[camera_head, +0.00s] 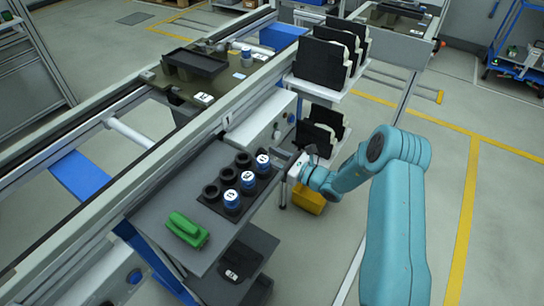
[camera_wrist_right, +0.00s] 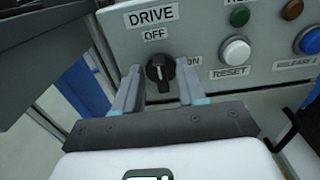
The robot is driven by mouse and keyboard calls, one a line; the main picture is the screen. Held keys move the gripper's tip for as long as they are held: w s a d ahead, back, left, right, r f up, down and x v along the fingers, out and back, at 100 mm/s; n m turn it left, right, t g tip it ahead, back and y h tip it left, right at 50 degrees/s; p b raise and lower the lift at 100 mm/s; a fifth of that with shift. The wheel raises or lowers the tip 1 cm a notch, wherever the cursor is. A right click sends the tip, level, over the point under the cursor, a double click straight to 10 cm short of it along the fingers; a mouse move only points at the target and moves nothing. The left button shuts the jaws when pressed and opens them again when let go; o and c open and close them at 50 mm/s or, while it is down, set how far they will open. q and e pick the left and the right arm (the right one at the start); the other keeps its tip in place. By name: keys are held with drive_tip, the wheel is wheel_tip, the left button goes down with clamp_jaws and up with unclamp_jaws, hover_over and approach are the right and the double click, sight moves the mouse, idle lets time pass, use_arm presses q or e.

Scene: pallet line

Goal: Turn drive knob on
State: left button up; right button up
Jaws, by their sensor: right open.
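The black drive knob (camera_wrist_right: 160,72) sits on a grey control panel (camera_wrist_right: 205,22) under the labels DRIVE and OFF, with ON at its right. Its pale pointer mark appears to point up toward OFF. My right gripper (camera_wrist_right: 157,84) is open, with one finger on each side of the knob; I cannot tell whether either touches it. In the head view my right gripper (camera_head: 297,166) is near the control box (camera_head: 262,122) beside the conveyor; the knob cannot be made out there. My left gripper is not in view.
Right of the knob are a white RESET button (camera_wrist_right: 235,52) and a blue release button (camera_wrist_right: 309,41). In the head view a grey shelf (camera_head: 180,165) holds a green object (camera_head: 187,229) and a dark tray of black and blue round parts.

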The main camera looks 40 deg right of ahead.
drive_tip(key=shift+w+a, duration=0.1)
drive_tip(key=shift+w, duration=0.05)
clamp_jaws()
drive_tip(key=m, duration=0.6)
drive_tip(key=m+p, duration=0.1)
drive_tip(key=m, duration=0.5)
drive_tip(key=d+f+m, duration=0.1)
drive_tip(key=m, duration=0.4)
drive_tip(key=shift+w+f+m, duration=0.1)
drive_tip(key=shift+w+m, duration=0.1)
drive_tip(key=shift+m, duration=0.2)
idle(0.5)
